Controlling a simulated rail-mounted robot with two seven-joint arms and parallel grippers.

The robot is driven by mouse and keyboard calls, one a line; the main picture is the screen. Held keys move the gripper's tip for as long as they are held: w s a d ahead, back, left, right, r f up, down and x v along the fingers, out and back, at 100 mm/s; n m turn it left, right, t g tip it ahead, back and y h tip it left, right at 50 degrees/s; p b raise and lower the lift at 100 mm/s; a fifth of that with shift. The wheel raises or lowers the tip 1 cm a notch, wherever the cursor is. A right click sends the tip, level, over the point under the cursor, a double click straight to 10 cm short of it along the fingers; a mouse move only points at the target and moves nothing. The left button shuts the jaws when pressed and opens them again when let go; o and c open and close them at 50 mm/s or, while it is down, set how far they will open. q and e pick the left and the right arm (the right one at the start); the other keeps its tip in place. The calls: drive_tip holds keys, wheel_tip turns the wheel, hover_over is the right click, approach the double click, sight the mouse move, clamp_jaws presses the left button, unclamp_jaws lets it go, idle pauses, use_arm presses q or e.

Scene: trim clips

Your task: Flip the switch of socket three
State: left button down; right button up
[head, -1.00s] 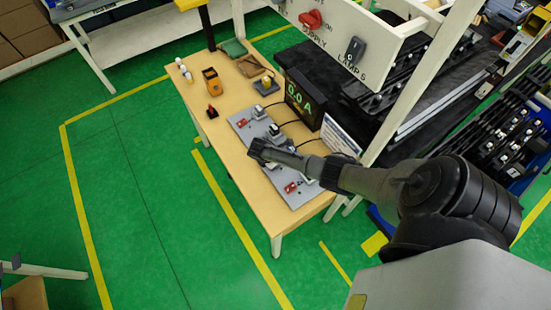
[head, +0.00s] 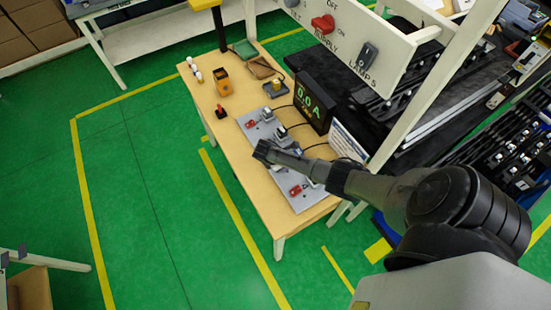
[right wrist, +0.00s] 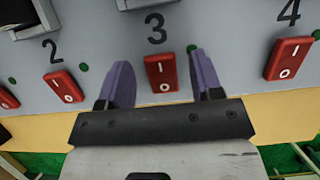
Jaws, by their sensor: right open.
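The red rocker switch of socket three (right wrist: 161,73), marked I and 0, sits on a grey panel below the printed number 3. In the right wrist view my right gripper (right wrist: 160,75) is open, its two purple fingers on either side of that switch; I cannot tell whether they touch it. The grey socket board (head: 313,205) lies on the wooden table in the head view, with my right gripper (head: 262,150) over it, hiding part of the board. My left gripper is not in view.
Red switches for socket two (right wrist: 64,86) and socket four (right wrist: 288,58) flank it. A display reading 0.0 A (head: 313,98) stands behind the board. A panel with a red supply knob (head: 322,24) hangs above. An orange holder (head: 223,82) stands on the table's far part.

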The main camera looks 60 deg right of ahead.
drive_tip(key=v, duration=1.3)
drive_tip(key=shift+p, duration=0.4)
